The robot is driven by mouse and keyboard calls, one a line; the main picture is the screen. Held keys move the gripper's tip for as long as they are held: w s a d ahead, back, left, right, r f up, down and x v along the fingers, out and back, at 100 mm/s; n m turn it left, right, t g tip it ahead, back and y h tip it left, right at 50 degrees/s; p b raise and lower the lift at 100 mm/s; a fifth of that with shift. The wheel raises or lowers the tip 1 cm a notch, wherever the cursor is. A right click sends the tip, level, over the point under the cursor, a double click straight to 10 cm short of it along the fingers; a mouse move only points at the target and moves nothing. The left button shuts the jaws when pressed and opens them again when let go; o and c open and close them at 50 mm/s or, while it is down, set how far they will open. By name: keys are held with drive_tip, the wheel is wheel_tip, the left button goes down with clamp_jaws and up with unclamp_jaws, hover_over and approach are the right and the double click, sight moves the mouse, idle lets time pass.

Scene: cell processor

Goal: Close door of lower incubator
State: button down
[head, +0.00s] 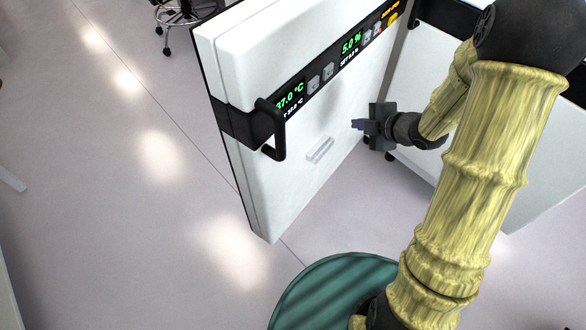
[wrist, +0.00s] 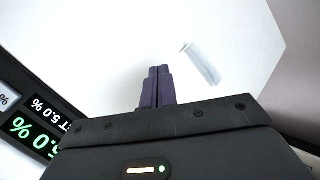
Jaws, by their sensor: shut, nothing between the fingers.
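The incubator door (head: 310,110) is white and stands swung open, its outer face toward me. It has a black handle (head: 276,130) at its left edge and a black display strip with green digits across it. My gripper (head: 357,124) is shut and empty, in front of the lower right part of the door's outer face, near the hinge side. In the wrist view my closed fingers (wrist: 156,87) point at the white door face (wrist: 110,40). I cannot tell whether the fingertips touch it.
The white incubator body (head: 460,150) stands at the right, behind my arm. A wheeled chair base (head: 175,14) is far off at the top left. The floor left of the door is clear.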

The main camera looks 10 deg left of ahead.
drive_tip(key=s+a+f+n+g+y+b, duration=0.1)
drive_tip(key=s+a+f+n+g+y, duration=0.1)
drive_tip(key=s+n+g+y, duration=0.8)
drive_tip(key=s+n+g, duration=0.2)
drive_tip(key=s+n, duration=0.1)
drive_tip(key=n, duration=0.3)
drive_tip(key=shift+s+a+f, duration=0.2)
drive_tip(key=shift+s+a, duration=0.1)
drive_tip(key=shift+s, duration=0.05)
drive_tip(key=shift+a, duration=0.1)
drive_tip(key=b, duration=0.2)
approach(275, 170)
drive_tip(key=s+a, duration=0.2)
drive_tip(key=s, duration=0.1)
drive_tip(key=a, duration=0.2)
drive_tip(key=w+a, duration=0.1)
drive_tip(key=shift+w+f, duration=0.1)
drive_tip(key=shift+f, duration=0.2)
drive_tip(key=shift+w+a, duration=0.2)
drive_tip(key=shift+a, duration=0.1)
